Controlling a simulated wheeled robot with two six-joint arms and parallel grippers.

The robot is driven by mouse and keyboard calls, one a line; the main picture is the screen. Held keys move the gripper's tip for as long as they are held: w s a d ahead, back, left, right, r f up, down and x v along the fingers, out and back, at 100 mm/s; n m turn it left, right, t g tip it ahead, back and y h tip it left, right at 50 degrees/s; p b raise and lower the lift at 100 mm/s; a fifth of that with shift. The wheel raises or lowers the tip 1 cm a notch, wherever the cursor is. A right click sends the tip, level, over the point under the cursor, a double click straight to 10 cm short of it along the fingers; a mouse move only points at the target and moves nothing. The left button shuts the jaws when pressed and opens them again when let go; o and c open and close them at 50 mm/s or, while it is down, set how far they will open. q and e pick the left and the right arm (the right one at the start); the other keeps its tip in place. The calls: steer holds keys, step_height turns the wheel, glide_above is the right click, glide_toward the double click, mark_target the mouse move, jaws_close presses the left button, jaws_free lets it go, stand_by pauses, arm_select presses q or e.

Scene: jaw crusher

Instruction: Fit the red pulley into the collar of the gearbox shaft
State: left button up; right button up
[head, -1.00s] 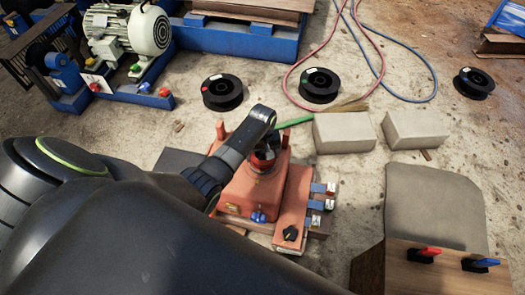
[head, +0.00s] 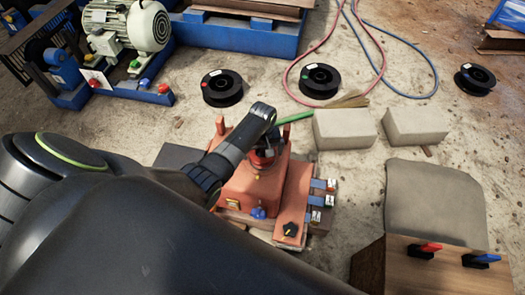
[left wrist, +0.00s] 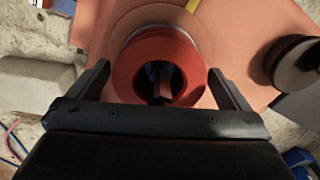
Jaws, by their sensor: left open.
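The red pulley (left wrist: 130,80) shows in the left wrist view as a thick red ring with a dark hole. A dark upright part shows inside the hole. It stands over the orange-red gearbox (left wrist: 250,40), with a pale rim behind it. My left gripper (left wrist: 158,70) is open, one finger on each side of the pulley, with gaps visible. In the head view the gearbox (head: 245,190) sits at the centre, and my left gripper (head: 264,153) is above it, partly hiding the pulley. The collar is not clear, so I cannot tell how deep the pulley sits. My right gripper is not in view.
A control panel (head: 291,205) with a black knob and blue switches adjoins the gearbox. Pale blocks (head: 345,130) lie beyond to the right. Black spools (head: 222,88), hoses and a motor (head: 130,25) stand farther back. A wooden box (head: 420,270) is at lower right.

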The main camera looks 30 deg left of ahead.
arm_select(q)
steer(key=shift+r, duration=0.4)
step_height(320, 180, up, 11)
steer(key=p, duration=0.5)
steer(key=s+f+m, duration=0.1)
steer(key=s+f, duration=0.3)
steer(key=s, duration=0.3)
steer(key=s+f+m, duration=0.2)
steer(key=s+f, duration=0.1)
steer(key=s, duration=0.4)
steer(key=s+a+m+t, duration=0.1)
steer(key=s+m, duration=0.1)
steer(key=s, duration=1.6)
steer(key=shift+s+m, duration=0.4)
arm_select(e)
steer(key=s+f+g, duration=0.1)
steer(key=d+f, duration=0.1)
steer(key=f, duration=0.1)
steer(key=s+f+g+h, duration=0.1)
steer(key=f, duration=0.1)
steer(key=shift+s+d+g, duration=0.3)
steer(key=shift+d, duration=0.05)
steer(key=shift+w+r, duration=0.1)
